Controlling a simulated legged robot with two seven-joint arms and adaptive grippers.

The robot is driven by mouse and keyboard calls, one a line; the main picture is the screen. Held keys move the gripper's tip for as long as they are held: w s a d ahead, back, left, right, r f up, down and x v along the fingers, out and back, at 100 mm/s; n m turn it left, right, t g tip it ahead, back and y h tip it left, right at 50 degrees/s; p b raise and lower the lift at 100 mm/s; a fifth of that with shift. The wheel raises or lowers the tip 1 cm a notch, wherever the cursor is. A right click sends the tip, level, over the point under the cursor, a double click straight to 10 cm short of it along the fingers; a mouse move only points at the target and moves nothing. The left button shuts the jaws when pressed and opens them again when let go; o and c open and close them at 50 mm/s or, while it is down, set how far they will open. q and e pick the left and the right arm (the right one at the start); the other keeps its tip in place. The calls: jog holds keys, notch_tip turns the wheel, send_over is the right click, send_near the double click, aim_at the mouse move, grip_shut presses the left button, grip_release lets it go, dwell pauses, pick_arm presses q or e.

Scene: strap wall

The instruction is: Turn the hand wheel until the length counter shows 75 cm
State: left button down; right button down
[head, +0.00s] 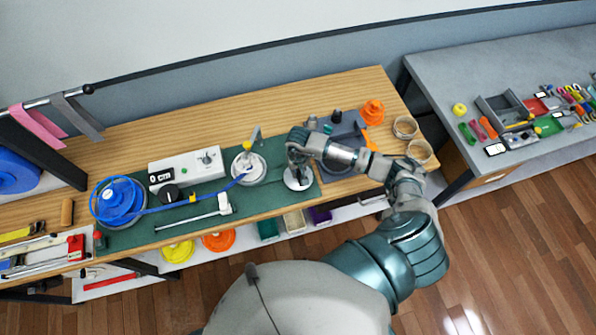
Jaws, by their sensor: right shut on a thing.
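The length counter (161,176) on the white box reads 0 cm. A blue strap (185,203) runs from the blue spool (117,204) to a pale round reel (249,166) with a yellow piece on it. To the right of the reel is a pale disc, the hand wheel (298,184), on the green mat. My right gripper (298,170) points down over the hand wheel and is shut on it. The gripper hides the exact gripped part and the far side of the wheel. My left gripper is not in view.
A white box (195,170) with a small knob stands behind the strap. A white bar tool (196,217) lies in front. A grey fixture and orange parts (372,112) stand behind my right arm, with tan rolls (405,127) at the right end. The wooden bench's back strip is clear.

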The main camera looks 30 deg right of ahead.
jog(key=shift+f+m+b, duration=0.2)
jog(key=shift+m+b, duration=0.8)
jog(key=shift+b, duration=0.15)
jog(key=m+b, duration=0.2)
jog(key=shift+m, duration=0.3)
jog(key=m+b, duration=0.2)
jog(key=m, duration=0.1)
jog(key=shift+m+b, duration=0.3)
jog(key=shift+b, duration=0.1)
jog(key=m+b, duration=0.2)
jog(key=m, duration=0.1)
jog(key=shift+m, duration=0.3)
jog(key=m+b, duration=0.1)
jog(key=m, duration=0.1)
jog(key=shift+r+m+b, duration=0.1)
jog(key=shift+m+b, duration=0.25)
jog(key=shift+m, duration=0.05)
jog(key=m+b, duration=0.1)
jog(key=m, duration=0.2)
jog(key=shift+m+b, duration=0.3)
jog(key=shift+m, duration=0.1)
jog(key=m+b, duration=0.1)
jog(key=m, duration=0.3)
jog(key=shift+r+m, duration=0.15)
jog(key=shift+m, duration=0.25)
jog(key=c, duration=1.1)
grip_release()
jog(key=shift+w, duration=0.1)
